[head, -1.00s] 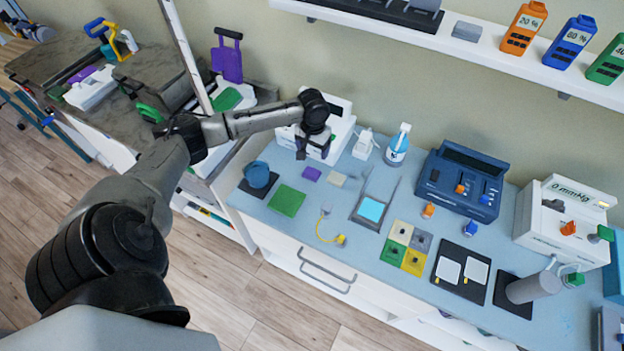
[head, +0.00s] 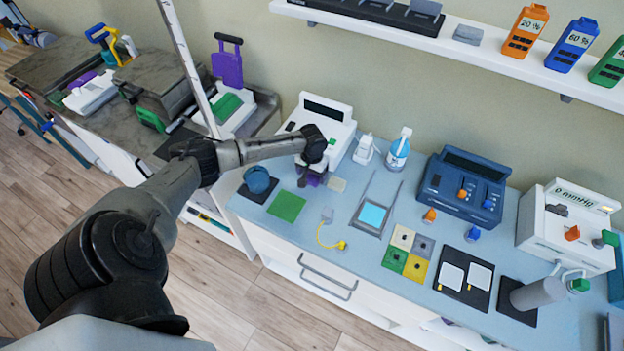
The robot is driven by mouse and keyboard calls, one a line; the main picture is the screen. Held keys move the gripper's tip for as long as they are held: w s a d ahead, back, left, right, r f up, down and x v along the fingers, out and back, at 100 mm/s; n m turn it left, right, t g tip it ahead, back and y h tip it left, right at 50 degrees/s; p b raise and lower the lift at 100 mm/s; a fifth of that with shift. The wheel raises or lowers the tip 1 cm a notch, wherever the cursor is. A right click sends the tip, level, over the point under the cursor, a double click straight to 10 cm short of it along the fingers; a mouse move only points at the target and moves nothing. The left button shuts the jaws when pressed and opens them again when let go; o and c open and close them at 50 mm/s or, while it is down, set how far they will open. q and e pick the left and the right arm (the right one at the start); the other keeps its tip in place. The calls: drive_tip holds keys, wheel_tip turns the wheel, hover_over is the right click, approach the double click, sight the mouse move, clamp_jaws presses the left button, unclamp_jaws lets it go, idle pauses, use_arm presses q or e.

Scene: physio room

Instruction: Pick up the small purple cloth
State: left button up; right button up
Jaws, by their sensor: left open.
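The small purple cloth (head: 314,181) lies on the light blue counter and is partly hidden by my left gripper (head: 309,178). The gripper points down right over the cloth, with its jaws open. I cannot tell whether the fingertips touch the cloth. A larger green cloth (head: 287,206) lies in front of it, to the left, and a small cream cloth (head: 337,184) lies to its right. My right gripper is not in view.
A blue cup (head: 257,180) on a dark mat stands left of the gripper. A white device (head: 327,112) stands behind it. A white dispenser (head: 364,150) and a spray bottle (head: 398,152) stand to the right.

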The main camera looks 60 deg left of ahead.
use_arm(q)
drive_tip(key=shift+f, duration=1)
drive_tip(key=shift+c, duration=0.2)
drive_tip(key=c, duration=0.6)
drive_tip(key=shift+c, duration=0.2)
drive_tip(key=shift+r, duration=0.15)
wheel_tip(320, 180, up, 4)
drive_tip(key=shift+w+r, duration=0.15)
drive_tip(key=w+d+r, duration=0.6)
drive_tip(key=w+d, duration=0.2)
drive_tip(key=shift+d+r, duration=0.15)
drive_tip(key=shift+r, duration=0.1)
